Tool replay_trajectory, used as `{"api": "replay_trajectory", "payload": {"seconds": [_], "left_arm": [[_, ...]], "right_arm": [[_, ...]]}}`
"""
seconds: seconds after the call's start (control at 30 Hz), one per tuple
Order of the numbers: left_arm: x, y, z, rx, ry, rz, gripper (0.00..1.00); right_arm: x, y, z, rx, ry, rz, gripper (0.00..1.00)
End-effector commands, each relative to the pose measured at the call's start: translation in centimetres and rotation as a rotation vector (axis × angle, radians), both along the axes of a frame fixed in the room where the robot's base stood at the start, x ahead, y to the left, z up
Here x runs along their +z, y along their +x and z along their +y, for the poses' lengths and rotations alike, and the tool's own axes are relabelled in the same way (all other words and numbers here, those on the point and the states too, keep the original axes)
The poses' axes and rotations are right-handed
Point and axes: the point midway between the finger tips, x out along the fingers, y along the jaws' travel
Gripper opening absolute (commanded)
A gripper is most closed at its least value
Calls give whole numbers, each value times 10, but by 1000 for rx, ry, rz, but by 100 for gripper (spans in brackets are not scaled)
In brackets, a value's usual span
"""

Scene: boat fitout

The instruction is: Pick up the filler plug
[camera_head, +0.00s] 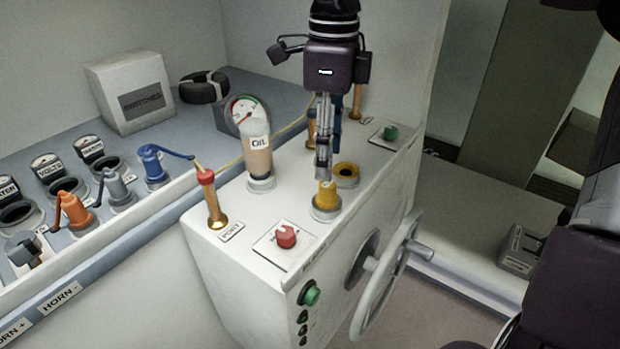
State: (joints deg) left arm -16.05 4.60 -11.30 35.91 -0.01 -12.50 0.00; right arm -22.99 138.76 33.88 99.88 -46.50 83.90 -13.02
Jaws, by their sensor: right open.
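The filler plug, which I take to be the yellow piece (325,194), sits upright in a pale round collar (326,212) on top of the white console. My right gripper (323,168) comes down from above with its fingers pointing down, directly over the yellow piece. It is open and its fingertips are at or just above the plug's top; whether they touch it I cannot tell. The fingers partly cover the plug's upper end. A yellow-rimmed round opening (345,174) lies just right of and behind it. My left gripper is not in view.
A handwheel (385,280) is on the front. A bench with coloured levers lies left.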

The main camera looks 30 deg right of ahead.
Motion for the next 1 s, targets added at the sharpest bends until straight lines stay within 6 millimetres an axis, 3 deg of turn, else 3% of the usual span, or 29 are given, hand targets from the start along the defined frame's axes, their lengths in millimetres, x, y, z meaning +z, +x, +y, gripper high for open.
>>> {"api": "replay_trajectory", "payload": {"seconds": [0.17, 0.4, 0.5, 0.7, 0.9, 1.0], "left_arm": [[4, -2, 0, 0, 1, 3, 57], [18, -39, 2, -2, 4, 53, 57], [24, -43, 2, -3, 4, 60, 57], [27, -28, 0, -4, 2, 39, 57], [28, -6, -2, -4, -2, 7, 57], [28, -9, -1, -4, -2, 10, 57]], "right_arm": [[-16, -1, 0, 2, -2, 6, 48], [-43, 1, 0, 2, -1, 8, 48], [-58, 2, 0, 0, -1, 6, 48], [-76, 3, 0, -2, 0, 0, 48], [-77, 3, 0, -2, -1, -1, 48], [-77, 3, 0, -2, -1, -1, 37]]}}
